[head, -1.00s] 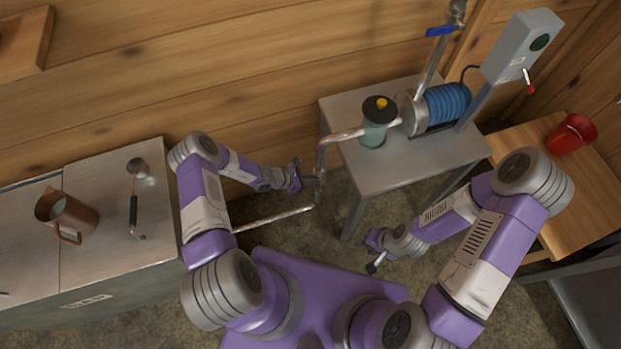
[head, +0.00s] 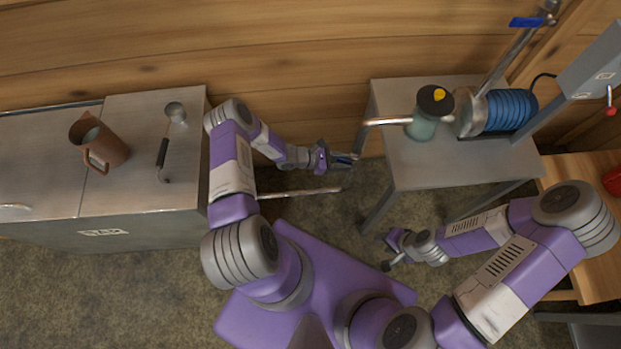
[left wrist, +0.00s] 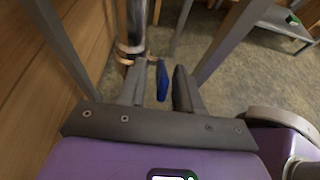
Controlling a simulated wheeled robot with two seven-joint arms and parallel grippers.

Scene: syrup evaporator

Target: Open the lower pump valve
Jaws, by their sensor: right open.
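The lower pump valve's blue handle (left wrist: 162,80) hangs beside a metal pipe (left wrist: 130,30) in the left wrist view. My left gripper (left wrist: 160,88) is open, with the handle between its two fingers and a visible gap on each side. In the head view my left gripper (head: 338,160) is at the pipe left of the pump table, and the handle there is mostly hidden by the fingers. My right gripper (head: 390,257) is open and empty, low over the floor in front of the pump table.
The metal pump table (head: 450,160) carries a blue ribbed pump (head: 508,110) and a teal canister (head: 422,126). Another blue lever (head: 526,21) is on the upper pipe. A copper pitcher (head: 108,148) and ladle (head: 175,112) are on the metal evaporator at left.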

